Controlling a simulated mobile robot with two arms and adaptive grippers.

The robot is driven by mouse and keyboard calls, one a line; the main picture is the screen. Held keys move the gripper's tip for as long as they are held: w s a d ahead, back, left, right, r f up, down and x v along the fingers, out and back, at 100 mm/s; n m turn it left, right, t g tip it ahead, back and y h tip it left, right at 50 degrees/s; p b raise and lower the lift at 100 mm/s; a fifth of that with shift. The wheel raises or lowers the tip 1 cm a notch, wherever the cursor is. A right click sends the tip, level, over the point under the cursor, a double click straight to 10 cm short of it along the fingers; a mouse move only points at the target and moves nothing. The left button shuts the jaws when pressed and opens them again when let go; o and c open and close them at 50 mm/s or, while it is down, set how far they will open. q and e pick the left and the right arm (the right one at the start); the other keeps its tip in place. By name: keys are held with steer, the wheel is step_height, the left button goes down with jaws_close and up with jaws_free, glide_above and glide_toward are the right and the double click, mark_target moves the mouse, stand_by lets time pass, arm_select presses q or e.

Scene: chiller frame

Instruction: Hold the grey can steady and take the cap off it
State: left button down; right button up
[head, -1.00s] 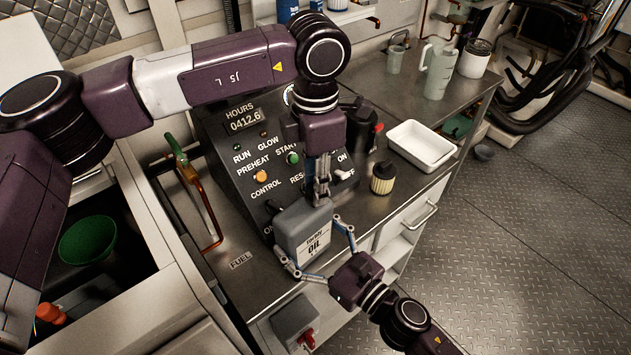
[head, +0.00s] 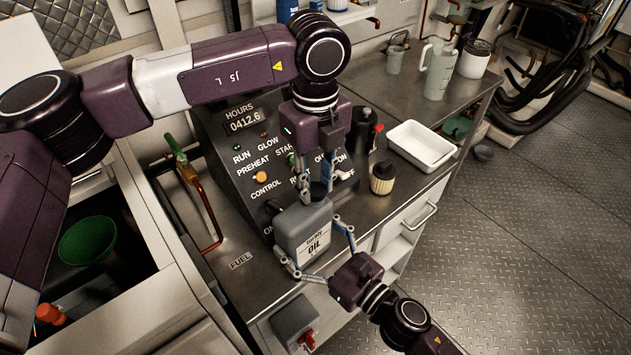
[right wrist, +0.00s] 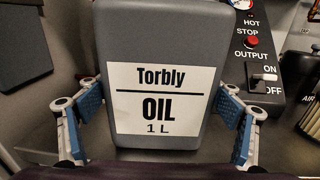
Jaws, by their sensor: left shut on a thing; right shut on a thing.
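The grey oil can (head: 292,226) stands upright at the bench's front edge, its white "Torbly OIL 1 L" label facing out. In the right wrist view the can (right wrist: 157,45) fills the middle, its top cut off. My right gripper (head: 318,250) is shut on the can's body, with blue pads on both sides; these pads also show in the right wrist view (right wrist: 160,108). My left gripper (head: 315,185) points down over the can's top and is shut on the dark cap (head: 318,191). I cannot tell whether the cap is still seated on the neck.
A control panel (head: 245,150) with switches stands close behind the can. A yellowish filter (head: 382,179) and a white tray (head: 421,147) are to the right on the metal bench. A copper pipe (head: 205,205) runs at the left. The bench's front edge is close by the can.

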mark_target(315, 188)
arm_select(q)
steer(key=n, duration=0.5)
steer(key=shift+n, duration=0.3)
steer(key=shift+r, duration=0.25)
steer(key=shift+r, duration=0.9)
steer(key=shift+r, duration=2)
arm_select(e)
steer(key=o, duration=2.3)
